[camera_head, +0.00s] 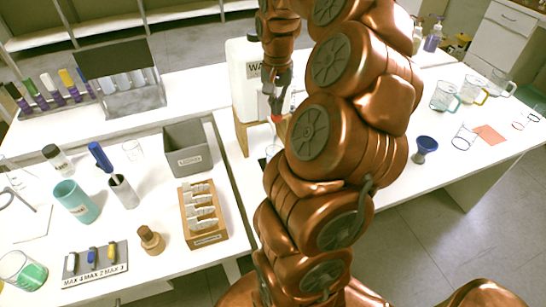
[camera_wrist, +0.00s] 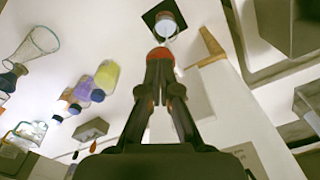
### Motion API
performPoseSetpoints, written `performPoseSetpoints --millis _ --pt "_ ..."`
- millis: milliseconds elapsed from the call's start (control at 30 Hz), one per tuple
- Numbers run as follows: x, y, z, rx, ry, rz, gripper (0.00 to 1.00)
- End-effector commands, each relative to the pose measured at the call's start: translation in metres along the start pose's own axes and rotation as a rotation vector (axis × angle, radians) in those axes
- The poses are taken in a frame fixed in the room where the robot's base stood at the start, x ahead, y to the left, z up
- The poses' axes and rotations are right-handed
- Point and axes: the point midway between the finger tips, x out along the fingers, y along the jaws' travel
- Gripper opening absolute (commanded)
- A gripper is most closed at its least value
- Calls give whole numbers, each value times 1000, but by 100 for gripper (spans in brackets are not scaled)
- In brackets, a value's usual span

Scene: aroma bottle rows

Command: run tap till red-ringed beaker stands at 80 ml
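The white water tank (camera_head: 246,78), with part of its label showing, stands on a wooden stand (camera_head: 242,138) behind my arm. My gripper (camera_head: 276,112) is in front of it, fingers together, tips at a red tap part (camera_head: 276,119). In the wrist view my gripper (camera_wrist: 160,66) has its tips against the red part (camera_wrist: 161,56); I cannot tell whether it is pinched or pressed. A small beaker (camera_wrist: 166,27) stands on a black square pad (camera_wrist: 181,17) beyond the tips. A thin pale streak at it may be water. Its ring colour and level are unreadable.
Several beakers, one with a teal handle (camera_head: 445,97), stand on the right bench beside a blue funnel cup (camera_head: 425,148) and an orange card (camera_head: 490,134). A grey bin (camera_head: 188,148) and wooden vial rack (camera_head: 204,222) stand left of my arm. My arm hides the middle bench.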

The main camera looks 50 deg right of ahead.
Motion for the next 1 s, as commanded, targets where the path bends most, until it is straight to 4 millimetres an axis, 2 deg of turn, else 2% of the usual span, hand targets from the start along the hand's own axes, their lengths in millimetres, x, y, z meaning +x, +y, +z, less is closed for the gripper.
performPoseSetpoints --millis 333,833,1000 --pt "-10 0 -1 0 2 -1 0" --pt "-70 0 -1 2 4 0 0" --pt "-81 0 0 1 2 -1 0"
